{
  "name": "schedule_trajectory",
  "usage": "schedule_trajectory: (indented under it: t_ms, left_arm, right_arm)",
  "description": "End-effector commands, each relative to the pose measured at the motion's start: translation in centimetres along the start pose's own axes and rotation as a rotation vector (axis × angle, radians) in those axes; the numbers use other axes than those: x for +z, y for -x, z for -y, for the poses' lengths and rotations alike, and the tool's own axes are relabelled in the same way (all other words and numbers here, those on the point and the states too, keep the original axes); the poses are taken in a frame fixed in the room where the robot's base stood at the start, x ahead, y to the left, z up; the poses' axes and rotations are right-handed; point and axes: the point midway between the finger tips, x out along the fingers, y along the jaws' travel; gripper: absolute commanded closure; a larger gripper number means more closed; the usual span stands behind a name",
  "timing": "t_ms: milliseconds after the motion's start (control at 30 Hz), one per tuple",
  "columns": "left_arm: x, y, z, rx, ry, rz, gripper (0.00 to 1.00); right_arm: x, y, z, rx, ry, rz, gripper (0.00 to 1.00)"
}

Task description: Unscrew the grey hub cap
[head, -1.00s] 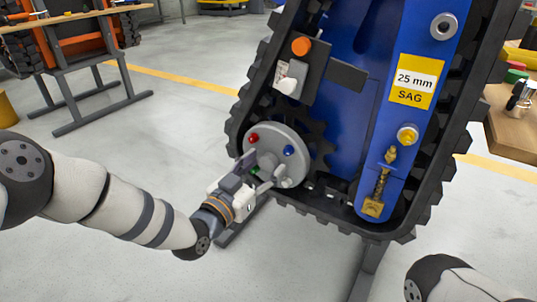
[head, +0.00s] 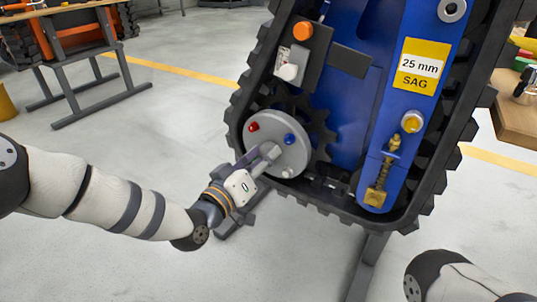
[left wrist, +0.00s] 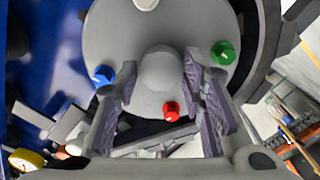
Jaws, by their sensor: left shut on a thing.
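The grey hub cap (left wrist: 160,70) is a small rounded dome at the middle of a round grey plate (left wrist: 115,30). In the head view the plate (head: 268,122) sits at the lower left corner of the tracked carrier, and the dome is mostly hidden by my fingers. My left gripper (head: 265,154) is shut on the cap, one finger on each side in the left wrist view (left wrist: 160,72). The plate carries a red knob (head: 253,127), a blue knob (head: 289,138), a white knob (head: 287,173) and a green knob (left wrist: 222,53). My right gripper is out of view.
A black track (head: 330,208) surrounds the blue frame (head: 345,110). A panel with an orange button (head: 303,30) and a white knob (head: 288,72) is above the plate. A wooden bench (head: 520,123) is at the right.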

Motion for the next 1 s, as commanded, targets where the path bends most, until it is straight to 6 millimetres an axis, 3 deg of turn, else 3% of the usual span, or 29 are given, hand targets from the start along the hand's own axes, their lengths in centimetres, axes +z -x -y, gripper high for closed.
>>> schedule_trajectory:
  t_ms: [100,433,600,700,1000]
  left_arm:
    - [0.3,0.0,0.4,-0.005,0.229,0.000,0.91]
    - [0.2,0.0,0.4,-0.005,0.343,0.000,0.91]
    - [0.8,0.0,0.9,-0.007,0.891,-0.001,0.91]
    - [0.6,0.0,0.6,-0.005,1.093,-0.001,0.91]
    - [0.4,0.0,0.4,-0.005,1.194,0.001,0.91]
  right_arm:
    - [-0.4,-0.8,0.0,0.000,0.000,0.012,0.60]
    - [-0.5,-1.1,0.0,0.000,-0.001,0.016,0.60]
    - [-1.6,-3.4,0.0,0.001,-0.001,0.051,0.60]
    - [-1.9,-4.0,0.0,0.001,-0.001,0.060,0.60]
    - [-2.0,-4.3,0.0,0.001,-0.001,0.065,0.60]
